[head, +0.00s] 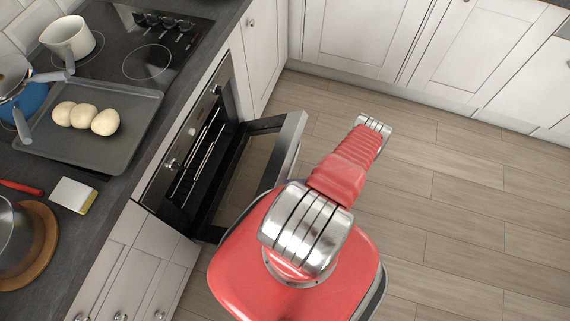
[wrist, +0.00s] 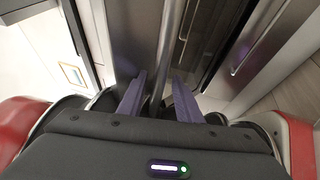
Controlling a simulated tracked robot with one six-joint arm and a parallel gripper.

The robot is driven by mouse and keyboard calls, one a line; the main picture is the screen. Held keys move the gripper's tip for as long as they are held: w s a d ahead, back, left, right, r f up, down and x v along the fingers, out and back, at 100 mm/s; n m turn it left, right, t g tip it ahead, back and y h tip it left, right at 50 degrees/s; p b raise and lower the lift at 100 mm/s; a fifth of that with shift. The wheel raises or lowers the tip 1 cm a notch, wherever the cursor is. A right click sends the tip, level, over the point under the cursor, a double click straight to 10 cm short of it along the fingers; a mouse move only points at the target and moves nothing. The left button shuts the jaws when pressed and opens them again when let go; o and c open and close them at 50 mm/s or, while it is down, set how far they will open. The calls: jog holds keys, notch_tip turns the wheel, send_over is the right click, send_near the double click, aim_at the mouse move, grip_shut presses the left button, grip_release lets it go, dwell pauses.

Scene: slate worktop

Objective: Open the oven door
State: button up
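The oven (head: 190,150) is built in under the counter. Its door (head: 245,165) is partly open, tilted down and out, and the rack inside shows through the gap. The door's silver outer edge (head: 290,143) lies beside my red arm, which hides part of the door. My gripper is hidden in the head view. In the wrist view my gripper (wrist: 160,88) has its two purple-grey fingers apart. A metal bar, apparently the door handle (wrist: 168,50), runs between them, with a narrow gap seeming to show on each side.
The counter at left holds a dark tray (head: 85,145) with three pale dough balls, a white pot (head: 68,36), a hob (head: 146,62) and a sponge (head: 73,195). White cabinets (head: 355,35) line the back. The wooden floor (head: 470,190) at right is clear.

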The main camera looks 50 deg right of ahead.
jog(key=shift+s+d, duration=0.1)
jog(key=shift+d, duration=0.05)
jog(key=v, duration=0.7)
jog(key=shift+f, duration=0.15)
jog(key=shift+s, duration=0.1)
jog(key=shift+c, duration=0.6)
